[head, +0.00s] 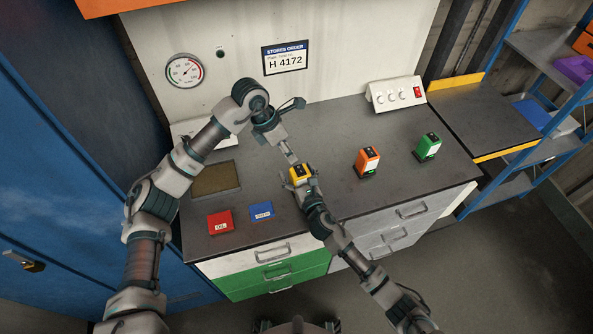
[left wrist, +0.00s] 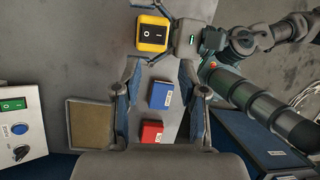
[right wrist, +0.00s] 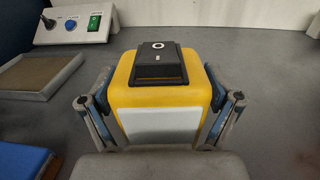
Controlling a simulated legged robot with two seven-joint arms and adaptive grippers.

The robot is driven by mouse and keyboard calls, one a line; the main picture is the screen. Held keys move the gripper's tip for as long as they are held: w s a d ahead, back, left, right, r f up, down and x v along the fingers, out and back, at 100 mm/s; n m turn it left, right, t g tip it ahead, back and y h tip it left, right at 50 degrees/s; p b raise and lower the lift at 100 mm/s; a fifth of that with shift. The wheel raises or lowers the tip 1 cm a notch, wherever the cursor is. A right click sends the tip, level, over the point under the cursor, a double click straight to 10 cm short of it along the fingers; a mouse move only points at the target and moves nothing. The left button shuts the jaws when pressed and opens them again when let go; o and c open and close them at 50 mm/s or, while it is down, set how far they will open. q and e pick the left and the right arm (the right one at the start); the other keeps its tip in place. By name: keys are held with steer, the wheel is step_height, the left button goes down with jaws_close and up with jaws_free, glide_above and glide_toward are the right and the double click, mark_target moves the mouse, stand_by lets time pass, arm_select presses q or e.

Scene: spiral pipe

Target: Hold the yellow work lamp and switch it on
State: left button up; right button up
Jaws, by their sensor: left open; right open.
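The yellow work lamp (head: 298,171) stands upright on the grey bench. Its black rocker switch, marked O and I, is on top and shows in the left wrist view (left wrist: 154,32) and the right wrist view (right wrist: 158,66). My right gripper (head: 302,182) is at the lamp's near side. In the right wrist view its open fingers (right wrist: 160,110) stand on either side of the yellow body; I cannot tell whether they touch it. My left gripper (head: 291,157) is open and empty, pointing down just behind the lamp. In the left wrist view the lamp lies beyond its fingertips (left wrist: 160,72).
An orange lamp (head: 367,162) and a green lamp (head: 428,147) stand to the right. A red box (head: 220,222) and a blue box (head: 261,211) lie at the front left, near a brown tray (head: 216,179). A white switch panel (head: 397,94) is at the back.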

steer(key=c, duration=1.4)
arm_select(q)
steer(key=shift+s+d+f, duration=0.15)
steer(key=c, duration=0.7)
steer(key=n, duration=0.1)
steer(key=s+d+f+n+h, duration=0.1)
steer(key=n, duration=0.1)
steer(key=n+h, duration=0.1)
steer(key=n, duration=0.1)
steer(key=shift+s+d+f+g, duration=0.3)
steer(key=shift+s+g, duration=0.1)
jaws_close()
arm_select(e)
steer(key=shift+d, duration=0.1)
steer(key=shift+c, duration=0.2)
arm_select(q)
steer(key=a+n+t+h, duration=0.2)
steer(key=a+n+h, duration=0.2)
steer(key=n, duration=1.1)
steer(key=s+a+n+t+h, duration=0.1)
steer(key=a+n+t+h, duration=0.2)
steer(key=n, duration=1.3)
steer(key=shift+a+f+t+h, duration=0.3)
steer(key=shift+a+h, duration=0.2)
steer(key=shift+a, duration=0.6)
